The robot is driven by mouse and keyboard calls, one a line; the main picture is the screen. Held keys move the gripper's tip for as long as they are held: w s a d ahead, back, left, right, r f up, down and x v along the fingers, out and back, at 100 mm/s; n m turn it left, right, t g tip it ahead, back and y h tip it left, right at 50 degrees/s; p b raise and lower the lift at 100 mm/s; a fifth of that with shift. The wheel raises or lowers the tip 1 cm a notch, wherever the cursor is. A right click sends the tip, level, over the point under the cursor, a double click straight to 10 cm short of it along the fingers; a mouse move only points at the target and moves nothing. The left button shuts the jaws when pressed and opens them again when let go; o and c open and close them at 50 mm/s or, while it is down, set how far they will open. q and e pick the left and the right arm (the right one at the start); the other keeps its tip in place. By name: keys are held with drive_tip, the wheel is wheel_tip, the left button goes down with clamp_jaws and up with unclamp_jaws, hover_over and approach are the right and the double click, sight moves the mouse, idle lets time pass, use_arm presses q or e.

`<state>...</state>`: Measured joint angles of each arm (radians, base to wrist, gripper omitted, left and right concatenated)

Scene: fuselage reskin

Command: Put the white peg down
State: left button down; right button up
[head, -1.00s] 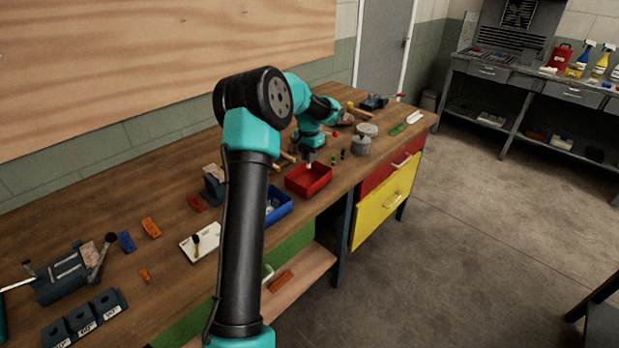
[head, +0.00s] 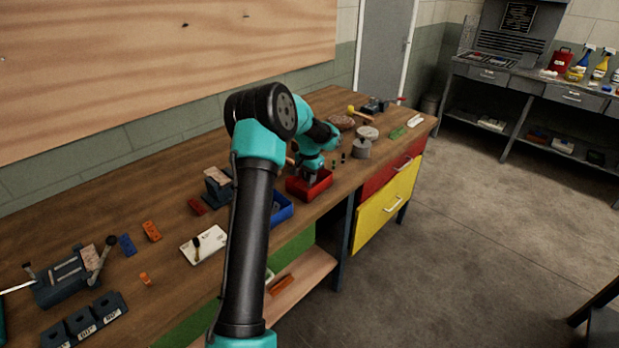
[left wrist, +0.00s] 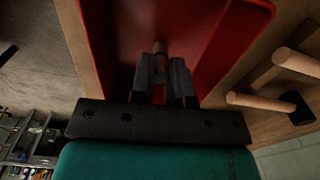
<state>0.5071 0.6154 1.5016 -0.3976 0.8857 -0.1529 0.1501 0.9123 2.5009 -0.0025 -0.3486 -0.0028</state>
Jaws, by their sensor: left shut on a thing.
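My left gripper (head: 311,178) is at the red bin (head: 322,187), with its fingertips down at or inside the bin opening. In the left wrist view, the gripper (left wrist: 163,72) points into the red bin (left wrist: 222,40) and is shut on a small peg (left wrist: 160,47). The peg's end shows between the fingertips, looking pale brownish in the shade. I cannot tell whether the peg touches the bin floor. In the head view the peg is hidden. My right gripper is not in view.
A blue bin (head: 282,209) stands just left of the red one. A grey round canister (head: 361,149) and small dark pegs stand to the right. Wooden handles (left wrist: 262,101) lie beside the red bin. A white plate (head: 206,246) lies further left.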

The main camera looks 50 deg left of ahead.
use_arm(q)
drive_tip(key=shift+f, duration=0.15)
drive_tip(key=c, duration=1.1)
unclamp_jaws()
wheel_tip(320, 180, up, 12)
